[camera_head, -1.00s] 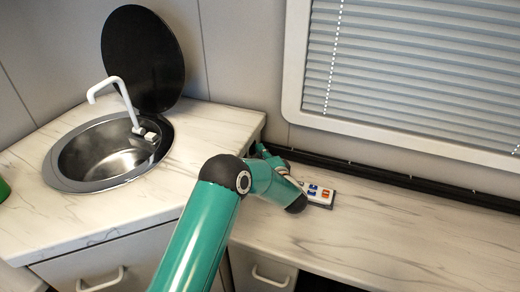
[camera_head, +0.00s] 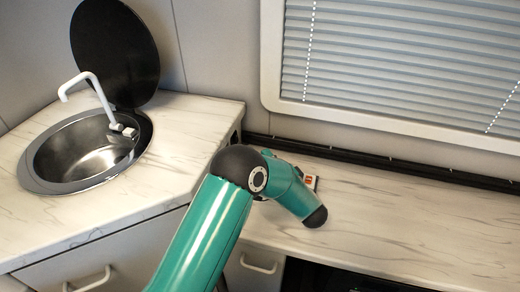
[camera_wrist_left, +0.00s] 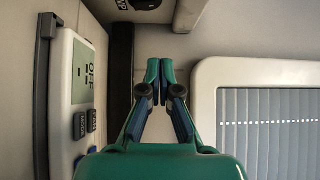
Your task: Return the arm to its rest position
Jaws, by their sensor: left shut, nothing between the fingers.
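My left arm (camera_head: 205,230), teal with black joints, reaches in from the bottom of the head view over the worktop. Its left gripper is hidden behind the arm there. In the left wrist view my left gripper (camera_wrist_left: 159,72) has its two teal fingertips together, with nothing between them. It points towards a pale wall, between a control panel (camera_wrist_left: 82,100) reading OFF on the left and a window frame (camera_wrist_left: 205,100) on the right. My right gripper is in neither view.
A round sink (camera_head: 85,150) with a white tap (camera_head: 88,80) and raised black lid (camera_head: 115,50) is at left. A small button device (camera_head: 312,182) is mostly hidden behind my arm. The marble-look worktop (camera_head: 400,215) is clear to the right, below the blinds (camera_head: 400,65).

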